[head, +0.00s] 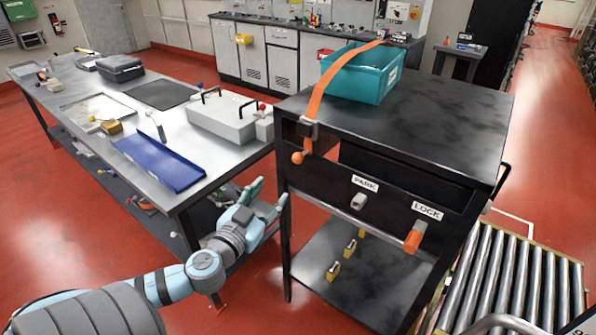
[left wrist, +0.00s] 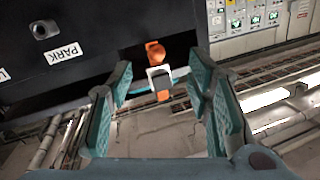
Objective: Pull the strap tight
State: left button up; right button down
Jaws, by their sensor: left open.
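The orange strap (head: 338,75) runs over the teal crate (head: 388,84) on the black cart. It hangs over the cart's front edge through a dark buckle (head: 308,128) and ends in an orange knob (head: 298,157). My left gripper (head: 270,194) is open and empty, below and left of the knob, in front of the cart. In the left wrist view, the knob (left wrist: 155,52) and a pale metal loop show beyond and between the open fingers (left wrist: 158,80), apart from them. My right gripper is not clearly in view.
The black cart (head: 440,120) carries a PARK knob (head: 358,201) and an orange LOCK handle (head: 414,238) on its front. A grey workbench (head: 85,90) with a blue tray (head: 160,162) stands left. A roller conveyor (head: 510,285) lies right.

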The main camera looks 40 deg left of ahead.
aim_at(295, 162)
pick_arm(q)
jog(key=shift+t, duration=0.3)
jog(key=x, duration=0.4)
jog(key=r+p+x, duration=0.1)
jog(key=x, duration=0.4)
jog(key=d+p+x, duration=0.1)
jog(key=x, duration=0.4)
jog(key=shift+w+r, duration=0.25)
jog(key=shift+c, duration=0.2)
grip_shut()
